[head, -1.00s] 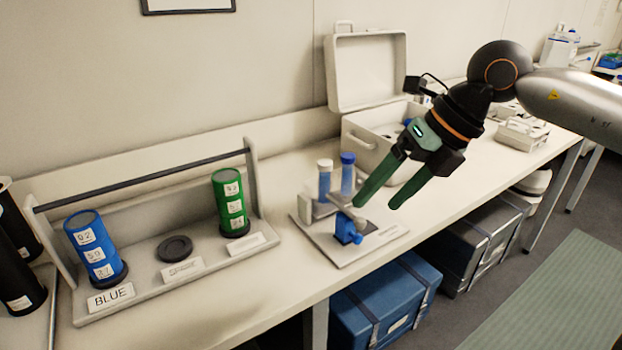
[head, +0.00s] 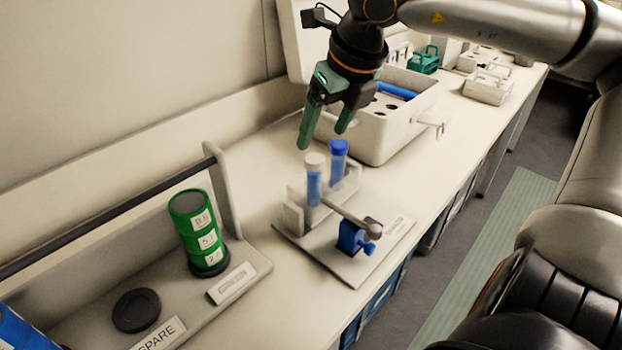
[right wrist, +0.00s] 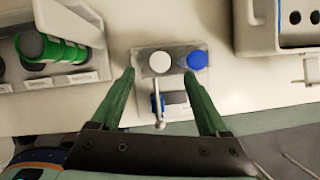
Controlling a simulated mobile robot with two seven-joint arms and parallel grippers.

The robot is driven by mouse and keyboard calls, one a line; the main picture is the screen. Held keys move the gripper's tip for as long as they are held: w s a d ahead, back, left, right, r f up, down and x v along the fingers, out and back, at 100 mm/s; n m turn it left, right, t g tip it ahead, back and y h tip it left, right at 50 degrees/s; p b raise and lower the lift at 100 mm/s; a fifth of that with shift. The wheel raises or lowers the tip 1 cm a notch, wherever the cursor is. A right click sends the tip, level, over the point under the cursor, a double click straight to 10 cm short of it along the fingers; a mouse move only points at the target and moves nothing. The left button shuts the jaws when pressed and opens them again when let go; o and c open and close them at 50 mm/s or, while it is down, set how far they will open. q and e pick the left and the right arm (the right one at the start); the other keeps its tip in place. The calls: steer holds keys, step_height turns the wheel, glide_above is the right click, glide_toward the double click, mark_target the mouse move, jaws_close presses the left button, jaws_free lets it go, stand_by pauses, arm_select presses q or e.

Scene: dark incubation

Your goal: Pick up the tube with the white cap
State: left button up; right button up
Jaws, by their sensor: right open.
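The tube with the white cap (head: 314,178) stands upright in a small clear rack (head: 293,218) on a grey base plate, with blue contents below its cap. Just right of it stands a tube with a blue cap (head: 338,160). My right gripper (head: 324,140) is open and empty, above the two tubes and pointing down. My left gripper is in neither view.
A blue clamp with a grey lever (head: 353,237) sits on the plate in front of the tubes. An open white case (head: 390,135) stands behind right. A grey carrier (head: 240,255) with a green canister (head: 198,232) is at left.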

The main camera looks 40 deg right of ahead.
mark_target(315, 159)
steer(key=x, duration=0.6)
steer(key=shift+f, duration=0.45)
steer(key=shift+w+f, duration=0.2)
steer(key=shift+f, duration=0.4)
jaws_close()
